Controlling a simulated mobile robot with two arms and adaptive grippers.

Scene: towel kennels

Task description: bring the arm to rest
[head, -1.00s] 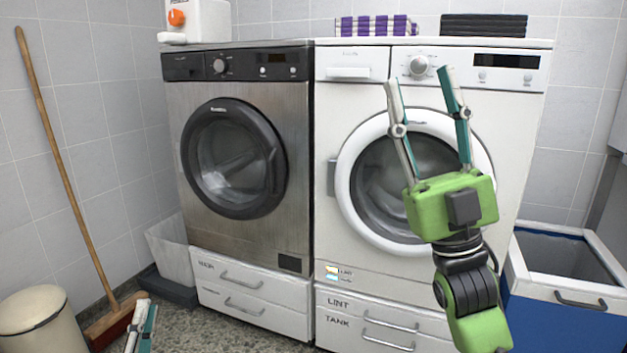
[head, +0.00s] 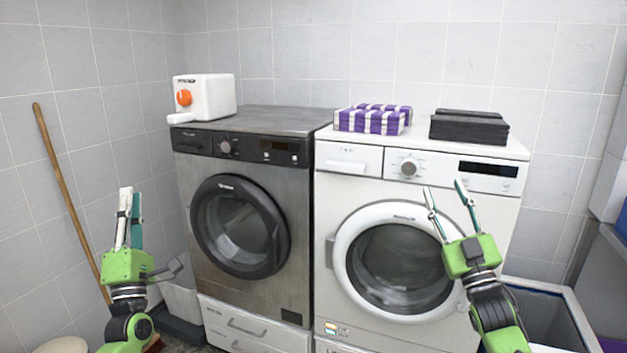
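My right gripper (head: 452,209) is open and empty, its two fingers spread in front of the white machine (head: 330,240) at the right. My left gripper (head: 130,204) points up at the left, in front of the tiled wall. Its two fingers appear close together and seen nearly edge-on, so I cannot tell how far apart they are. I see nothing held in it.
Purple-and-white striped towels (head: 370,121) and dark folded towels (head: 469,127) lie on the white machine. A white box with an orange knob (head: 210,97) stands on the steel machine (head: 270,119). A broom (head: 68,190) leans at the left. A bin (head: 590,330) stands at lower right.

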